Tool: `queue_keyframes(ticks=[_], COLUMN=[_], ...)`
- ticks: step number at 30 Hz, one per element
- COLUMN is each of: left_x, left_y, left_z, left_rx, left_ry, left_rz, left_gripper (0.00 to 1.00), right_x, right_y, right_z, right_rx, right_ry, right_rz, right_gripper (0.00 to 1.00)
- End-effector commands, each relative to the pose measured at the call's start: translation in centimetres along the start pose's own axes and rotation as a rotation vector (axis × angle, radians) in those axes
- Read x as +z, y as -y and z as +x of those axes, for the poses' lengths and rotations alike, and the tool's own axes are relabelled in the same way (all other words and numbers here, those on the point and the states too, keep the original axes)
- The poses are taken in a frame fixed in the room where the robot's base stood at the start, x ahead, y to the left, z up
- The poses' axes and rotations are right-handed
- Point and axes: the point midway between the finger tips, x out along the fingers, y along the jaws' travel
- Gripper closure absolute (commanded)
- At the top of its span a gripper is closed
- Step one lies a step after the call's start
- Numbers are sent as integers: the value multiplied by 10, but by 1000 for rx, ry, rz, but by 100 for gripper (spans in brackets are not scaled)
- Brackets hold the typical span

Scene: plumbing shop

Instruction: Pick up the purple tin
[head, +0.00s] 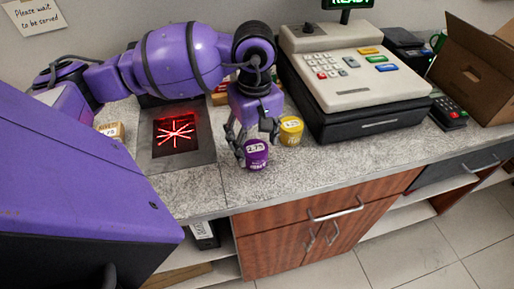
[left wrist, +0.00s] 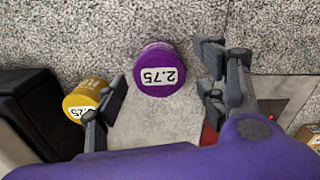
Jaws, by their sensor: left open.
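The purple tin (head: 256,153) stands on the speckled counter near its front edge, with a 2.75 label on its lid. In the left wrist view the purple tin (left wrist: 159,68) is upright, ahead of and between the fingers. My left gripper (head: 256,140) is open and comes down over the tin from behind; its fingers (left wrist: 165,95) also show in the left wrist view, one on each side, with no clear contact on the tin. My right gripper is not in view.
A yellow tin (head: 291,131) stands close to the right of the purple tin, beside one finger. A cash register (head: 345,80) is behind it to the right. A scanner plate (head: 180,155) with red lines lies left. The counter front edge is near.

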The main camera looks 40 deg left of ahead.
Motion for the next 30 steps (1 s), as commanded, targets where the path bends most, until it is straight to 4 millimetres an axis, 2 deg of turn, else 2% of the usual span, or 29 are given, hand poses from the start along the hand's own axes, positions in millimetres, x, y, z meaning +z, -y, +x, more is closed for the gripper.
queue_keyframes(ticks=[9,18,30], left_x=[-4,-3,-3], left_y=[-4,-4,-4], left_z=[42,48,47], left_rx=[2,2,2], left_ry=[1,1,1], left_rz=[-2,0,0], left_gripper=[35,35,86], right_x=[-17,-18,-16], right_y=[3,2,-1], right_z=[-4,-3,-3], right_rx=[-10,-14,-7], right_ry=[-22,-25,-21], right_rz=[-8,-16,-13], right_gripper=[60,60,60])
